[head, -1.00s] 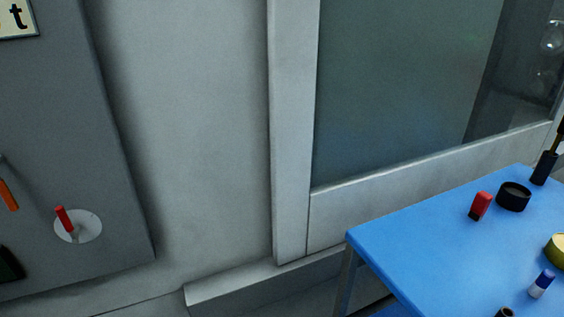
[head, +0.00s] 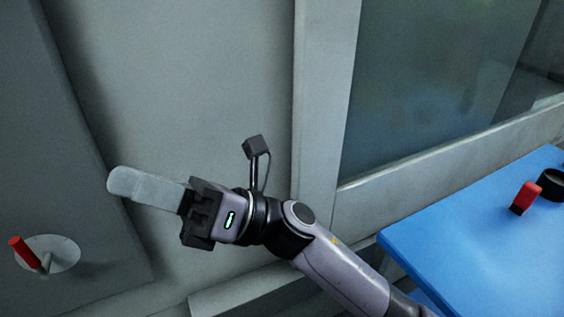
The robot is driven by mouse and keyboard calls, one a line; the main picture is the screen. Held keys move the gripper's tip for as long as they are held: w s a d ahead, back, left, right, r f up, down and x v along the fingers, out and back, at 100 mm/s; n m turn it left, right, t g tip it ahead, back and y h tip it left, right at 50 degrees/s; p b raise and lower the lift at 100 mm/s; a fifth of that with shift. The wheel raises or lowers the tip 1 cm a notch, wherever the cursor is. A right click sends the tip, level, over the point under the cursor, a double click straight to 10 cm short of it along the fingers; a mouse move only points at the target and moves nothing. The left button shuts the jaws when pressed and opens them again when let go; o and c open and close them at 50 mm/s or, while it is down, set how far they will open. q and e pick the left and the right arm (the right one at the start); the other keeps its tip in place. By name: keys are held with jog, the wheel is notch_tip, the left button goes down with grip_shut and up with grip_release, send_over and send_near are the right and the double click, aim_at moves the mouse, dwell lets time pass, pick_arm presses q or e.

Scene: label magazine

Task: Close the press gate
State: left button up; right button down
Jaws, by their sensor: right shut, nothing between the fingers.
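A dark grey panel (head: 60,150) stands at the left. On it is a pale round disc (head: 62,252) with a red-handled lever (head: 20,250), which sticks out up and to the left. I cannot tell from this view which part is the press gate. My right gripper (head: 118,182) comes in from the lower right. Its long pale fingers are shut, empty and point left, above and to the right of the lever. They look apart from it in the picture. My left gripper is not in view.
A blue table (head: 480,240) fills the lower right, with a red object (head: 525,197) and a black round container (head: 552,184) on it. Behind are a pale wall (head: 200,80) and a framed glass pane (head: 430,90). A low ledge (head: 240,295) runs along the wall's foot.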

jog(key=s+a+f+n+g+h, duration=0.2)
jog(key=s+a+n+g+h, duration=0.45)
jog(key=n, duration=0.75)
jog(key=d+f+n+t+h+b, duration=0.1)
jog(key=d+f+n+t+h, duration=0.25)
jog(key=f+n+h, duration=0.6)
jog(key=w+d+r+n+t+h+b, duration=0.1)
jog(key=w+d+r+t+h, duration=0.45)
jog(key=w, duration=0.25)
jog(key=w+d+r+n+t+h+b, duration=0.1)
jog(key=w+d+r+n+t+h, duration=0.1)
jog(key=w+d+r+t+h, duration=0.4)
jog(key=w+d+f+p, duration=0.1)
jog(key=w+d+f, duration=0.6)
jog(key=w+f, duration=0.1)
jog(key=shift+d+f+t, duration=0.2)
jog(key=shift+f+t, duration=0.15)
jog(key=shift+t, duration=0.1)
